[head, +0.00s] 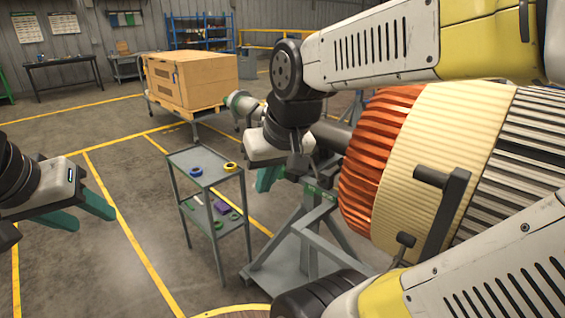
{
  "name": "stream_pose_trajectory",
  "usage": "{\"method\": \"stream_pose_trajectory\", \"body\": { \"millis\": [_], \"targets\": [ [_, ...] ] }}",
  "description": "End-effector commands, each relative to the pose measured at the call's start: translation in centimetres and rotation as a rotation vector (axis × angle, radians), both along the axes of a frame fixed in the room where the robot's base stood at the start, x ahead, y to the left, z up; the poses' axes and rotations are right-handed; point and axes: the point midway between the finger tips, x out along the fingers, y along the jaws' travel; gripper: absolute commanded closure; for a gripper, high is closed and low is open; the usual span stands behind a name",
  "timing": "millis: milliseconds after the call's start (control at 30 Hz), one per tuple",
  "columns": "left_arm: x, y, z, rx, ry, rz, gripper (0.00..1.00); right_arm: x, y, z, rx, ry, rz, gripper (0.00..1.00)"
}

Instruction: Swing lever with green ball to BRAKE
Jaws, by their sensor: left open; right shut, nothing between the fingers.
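I cannot make out a lever with a green ball or a BRAKE marking in the head view. A large rotor (420,165) with an orange-copper end, a cream band and a dark slotted body rests at the right on a grey stand (308,225). A small green label is on the stand's upper part. My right gripper (266,182) has teal fingers and is shut and empty, left of the rotor's shaft, by the stand's top; its fingers are partly hidden by its own body. My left gripper (95,221) is open and empty at the left edge, over the floor.
A grey two-shelf cart (205,180) with blue and yellow rings on top stands left of the stand. A dark bracket (446,215) sits before the rotor. Behind are a wooden crate (190,80) and a blue rack (200,32). Floor between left gripper and cart is clear.

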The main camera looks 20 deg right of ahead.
Motion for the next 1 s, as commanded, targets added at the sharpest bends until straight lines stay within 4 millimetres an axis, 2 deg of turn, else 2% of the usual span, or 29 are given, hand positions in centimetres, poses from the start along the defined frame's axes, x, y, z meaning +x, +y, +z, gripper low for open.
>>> {"method": "stream_pose_trajectory", "body": {
  "millis": [200, 367, 600, 800, 1000],
  "targets": [
    [0.0, 0.0, 0.0, 0.0, 0.0, 0.0, 0.53, 4.2, -5.2, -4.9, -0.267, 0.267, 0.008, 1.0],
    [0.0, 0.0, 0.0, 0.0, 0.0, 0.0, 0.53, 7.7, -9.7, -8.2, -0.519, 0.43, 0.016, 1.0],
    [0.0, 0.0, 0.0, 0.0, 0.0, 0.0, 0.53, 14.2, -15.5, -12.2, -0.961, 0.583, 0.058, 1.0],
    [0.0, 0.0, 0.0, 0.0, 0.0, 0.0, 0.53, 20.9, -17.8, -15.2, -1.367, 0.602, 0.142, 1.0],
    [0.0, 0.0, 0.0, 0.0, 0.0, 0.0, 0.53, 27.1, -17.3, -18.0, -1.7, 0.525, 0.254, 1.0]
  ]
}}
